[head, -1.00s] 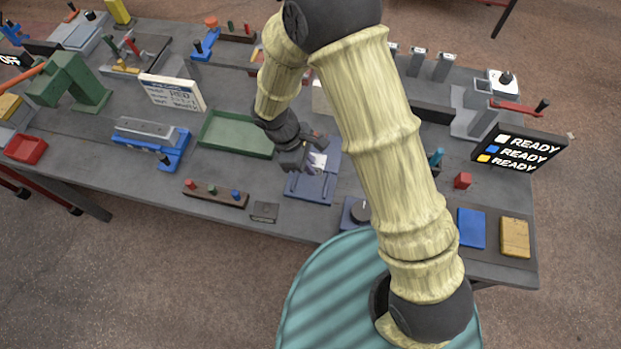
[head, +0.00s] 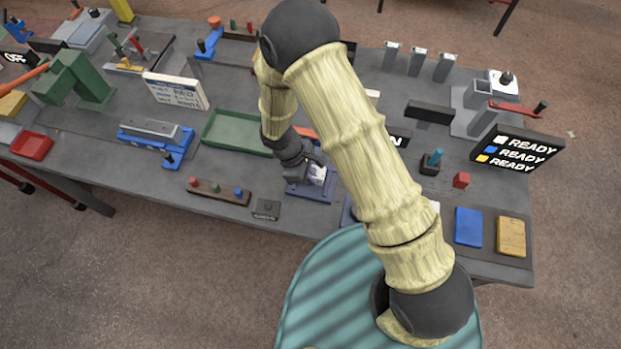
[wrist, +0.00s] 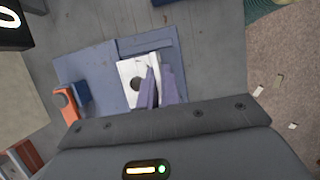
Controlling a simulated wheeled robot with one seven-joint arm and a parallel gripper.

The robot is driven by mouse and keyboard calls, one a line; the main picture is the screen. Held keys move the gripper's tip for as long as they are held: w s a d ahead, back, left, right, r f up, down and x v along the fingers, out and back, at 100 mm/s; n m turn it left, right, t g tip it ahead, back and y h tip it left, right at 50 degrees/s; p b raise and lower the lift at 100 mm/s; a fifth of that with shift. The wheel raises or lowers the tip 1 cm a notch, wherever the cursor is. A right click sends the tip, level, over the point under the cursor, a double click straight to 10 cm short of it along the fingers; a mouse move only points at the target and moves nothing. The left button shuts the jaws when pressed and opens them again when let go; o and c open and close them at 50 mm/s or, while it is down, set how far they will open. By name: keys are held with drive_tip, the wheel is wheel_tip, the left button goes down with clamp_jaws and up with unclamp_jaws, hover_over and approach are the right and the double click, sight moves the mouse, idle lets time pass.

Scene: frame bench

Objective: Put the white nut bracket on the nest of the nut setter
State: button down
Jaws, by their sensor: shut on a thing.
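The white nut bracket (head: 317,174) is in my gripper over a blue-grey base plate (head: 318,195) near the front middle of the bench. In the wrist view the bracket (wrist: 128,72) shows a flat face with a dark round hole and an upright edge. The purple fingers of my gripper (wrist: 160,88) are shut on it. The bracket is over the plate (wrist: 92,65); I cannot tell whether it touches it. My gripper (head: 311,172) is partly hidden by my wrist in the head view. Which station is the nut setter is not labelled in these views.
An orange part with a blue block (wrist: 68,102) stands at the plate's left in the wrist view. A green tray (head: 232,146) lies to the left, and a dark strip with coloured pegs (head: 218,193) in front. A READY sign (head: 517,148) stands at right. My arm hides the bench's middle.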

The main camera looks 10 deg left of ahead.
drive_tip(key=shift+f+p, duration=0.3)
drive_tip(key=shift+f, duration=1)
drive_tip(key=shift+f, duration=0.15)
drive_tip(key=c, duration=1.6)
unclamp_jaws()
drive_tip(key=b+v, duration=0.4)
drive_tip(key=v, duration=0.8)
drive_tip(key=shift+w, duration=0.1)
